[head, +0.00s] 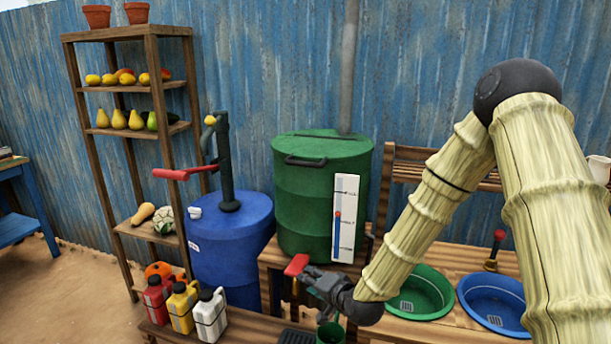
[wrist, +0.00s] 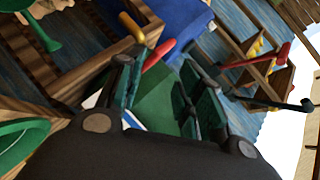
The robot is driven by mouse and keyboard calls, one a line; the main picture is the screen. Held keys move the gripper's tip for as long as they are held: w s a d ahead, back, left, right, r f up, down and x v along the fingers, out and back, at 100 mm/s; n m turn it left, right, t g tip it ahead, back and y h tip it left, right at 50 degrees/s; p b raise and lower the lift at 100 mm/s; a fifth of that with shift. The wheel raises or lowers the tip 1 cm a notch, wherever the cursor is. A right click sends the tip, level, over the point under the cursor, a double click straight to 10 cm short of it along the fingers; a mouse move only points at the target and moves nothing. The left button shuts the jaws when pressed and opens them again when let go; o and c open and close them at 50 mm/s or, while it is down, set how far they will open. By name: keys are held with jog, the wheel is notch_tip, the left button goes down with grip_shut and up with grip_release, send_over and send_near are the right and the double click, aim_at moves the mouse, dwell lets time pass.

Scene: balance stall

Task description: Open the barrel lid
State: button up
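The green barrel (head: 300,210) stands on a wooden bench against the back wall in the head view. Its green lid (head: 330,143) lies flat and shut on top, with a dark handle (head: 304,161) at the front left. My gripper (head: 318,279) is low in front of the barrel, well below the lid and apart from the handle. In the wrist view my gripper (wrist: 155,92) has its fingers spread with nothing between them. Green barrel surface (wrist: 153,100) shows beyond the gap. A red tap lever (head: 296,265) is close by the fingertips; whether they touch is unclear.
A blue barrel (head: 225,245) with a dark, red-handled pump (head: 224,160) stands left of the green one. A white gauge (head: 346,220) is on the green barrel's front. Jugs (head: 181,307) stand front left. Green (head: 443,296) and blue (head: 489,319) basins sit right.

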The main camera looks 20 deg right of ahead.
jog(key=w+d+r+m+t, duration=0.1)
jog(key=w+r+t, duration=0.15)
jog(key=r, duration=0.35)
jog(key=w+d+r+m+t, duration=0.1)
jog(key=w+d+r, duration=0.15)
jog(key=r, duration=0.45)
jog(key=m+t, duration=0.2)
jog(key=t, duration=0.1)
send_near(307, 166)
jog(key=shift+y, duration=0.3)
jog(key=p+x, duration=0.3)
jog(key=x, duration=0.8)
jog(key=shift+w+d, duration=0.1)
jog(key=shift+w, duration=0.05)
jog(key=shift+g, duration=0.25)
grip_shut()
